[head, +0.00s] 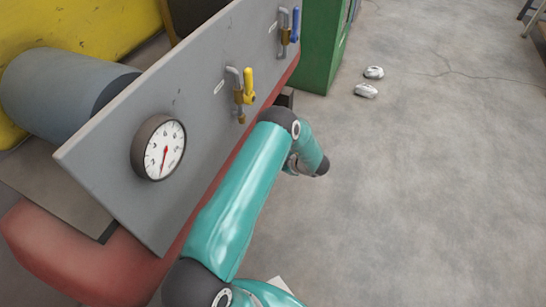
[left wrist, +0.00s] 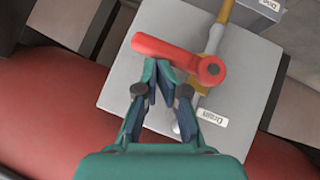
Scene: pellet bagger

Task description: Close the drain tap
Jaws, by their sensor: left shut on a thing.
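The drain tap shows in the left wrist view: a red lever (left wrist: 180,55) with a round hub at its right end, on a brass body and pipe. A white label (left wrist: 214,117) reading "Drain" is below the hub. The lever lies nearly crosswise in the picture, sloping slightly down to the right. My left gripper (left wrist: 158,65) is shut on the lever between its free end and the hub; the fingertips are partly hidden at the lever. I see no red lever in the head view. My right gripper is in neither view.
A grey panel (head: 205,70) carries a dial gauge (head: 160,148), a yellow-handled tap (head: 249,85) and a blue-handled tap (head: 294,25). A green cabinet (head: 318,45) stands behind. Two small pale objects (head: 366,90) lie on the otherwise open floor at right.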

